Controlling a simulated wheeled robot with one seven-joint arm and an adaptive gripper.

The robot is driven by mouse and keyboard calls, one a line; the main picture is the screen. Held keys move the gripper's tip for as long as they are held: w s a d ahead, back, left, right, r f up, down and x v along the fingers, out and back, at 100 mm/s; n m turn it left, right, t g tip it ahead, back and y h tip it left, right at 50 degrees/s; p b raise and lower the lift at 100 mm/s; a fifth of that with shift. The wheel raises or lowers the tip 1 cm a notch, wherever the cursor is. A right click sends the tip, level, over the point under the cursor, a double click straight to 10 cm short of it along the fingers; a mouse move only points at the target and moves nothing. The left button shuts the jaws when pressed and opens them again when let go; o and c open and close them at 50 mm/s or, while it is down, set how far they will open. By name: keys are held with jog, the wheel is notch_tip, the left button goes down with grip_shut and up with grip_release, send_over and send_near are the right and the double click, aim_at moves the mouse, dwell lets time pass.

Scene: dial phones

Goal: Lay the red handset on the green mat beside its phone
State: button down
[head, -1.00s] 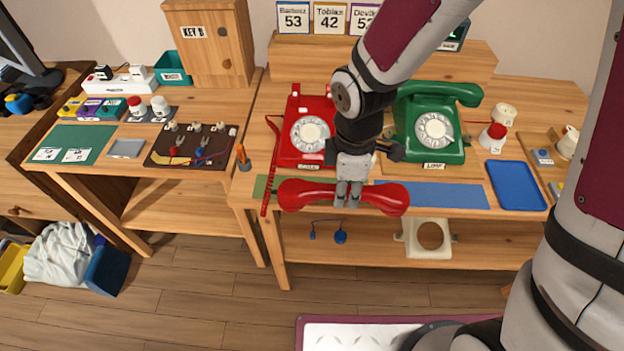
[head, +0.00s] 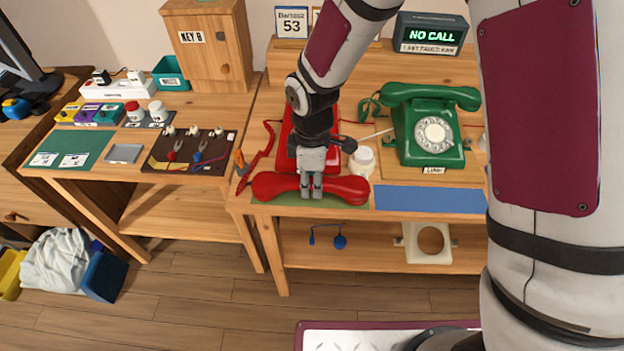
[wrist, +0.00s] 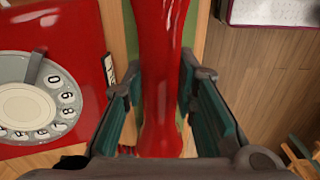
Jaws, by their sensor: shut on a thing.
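The red handset (head: 268,187) lies level across the green mat (head: 290,210), in front of the red phone (head: 290,150). My gripper (head: 312,192) points down and is shut on the middle of the handset. In the wrist view the handset (wrist: 160,110) runs between the two fingers, with green mat (wrist: 190,50) showing beside it. The handset is at or just above the mat; I cannot tell whether it touches. My arm hides most of the red phone in the head view; its dial (wrist: 30,105) shows in the wrist view.
A green phone (head: 430,125) with its own handset on top stands to the right, behind a blue mat (head: 430,199). A white round object (head: 362,160) stands between the phones. The red cord (head: 262,150) curls at the left. The table's front edge is close to the mat.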

aim_at(312, 180)
jog(key=c, duration=1.3)
grip_release()
jog(key=shift+f, duration=0.1)
notch_tip(312, 180, up, 12)
jog(key=shift+r+p, duration=0.2)
jog(key=shift+p, duration=0.25)
